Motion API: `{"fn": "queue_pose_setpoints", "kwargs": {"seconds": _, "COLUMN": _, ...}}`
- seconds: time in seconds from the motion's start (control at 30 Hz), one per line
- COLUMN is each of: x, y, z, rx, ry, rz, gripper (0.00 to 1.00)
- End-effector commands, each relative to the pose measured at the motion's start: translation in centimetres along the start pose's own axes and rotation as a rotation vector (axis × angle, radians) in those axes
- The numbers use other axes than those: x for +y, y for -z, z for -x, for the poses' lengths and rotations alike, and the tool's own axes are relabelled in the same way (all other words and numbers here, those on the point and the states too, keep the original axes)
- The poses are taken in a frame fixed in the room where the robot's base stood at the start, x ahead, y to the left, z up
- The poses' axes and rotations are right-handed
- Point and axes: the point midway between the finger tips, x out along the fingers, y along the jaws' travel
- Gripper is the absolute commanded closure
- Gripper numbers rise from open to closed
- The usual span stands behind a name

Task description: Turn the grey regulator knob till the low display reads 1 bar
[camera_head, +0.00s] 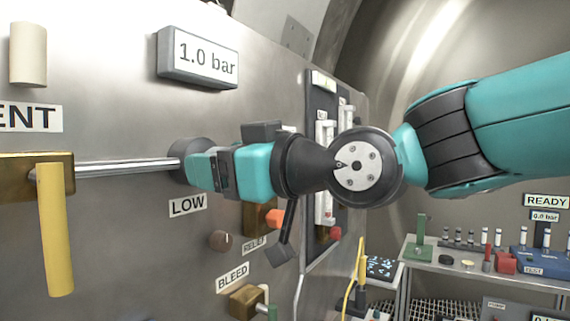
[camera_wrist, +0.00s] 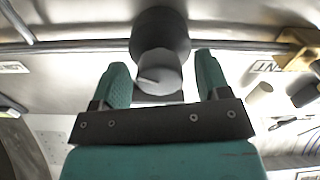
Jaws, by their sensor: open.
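The low display (camera_head: 205,57) is a grey box on the steel panel and reads 1.0 bar. The grey regulator knob (camera_head: 188,148) sits below it, above the LOW label (camera_head: 188,205), partly hidden by my gripper (camera_head: 200,168). In the wrist view the knob (camera_wrist: 158,70) has a dark body and a lighter grey face with a white pointer mark. My gripper (camera_wrist: 160,75) is open there, one finger on each side of the knob's face. Gaps show between the fingers and the knob.
A steel pipe (camera_head: 125,167) runs left from the knob to a brass valve with a yellow handle (camera_head: 55,230). A bench (camera_head: 470,268) with tools stands at the right.

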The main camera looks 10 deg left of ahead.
Motion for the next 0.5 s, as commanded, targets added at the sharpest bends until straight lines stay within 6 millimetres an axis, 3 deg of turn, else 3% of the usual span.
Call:
{"fn": "queue_pose_setpoints", "kwargs": {"seconds": 0.23, "x": 0.0, "y": -0.2, "z": 2.5, "rx": 0.002, "ry": -0.003, "rz": 0.001, "gripper": 0.31}}
{"fn": "queue_pose_setpoints", "kwargs": {"seconds": 0.5, "x": 0.1, "y": -0.4, "z": 9.4, "rx": 0.002, "ry": -0.008, "rz": 0.003, "gripper": 0.31}}
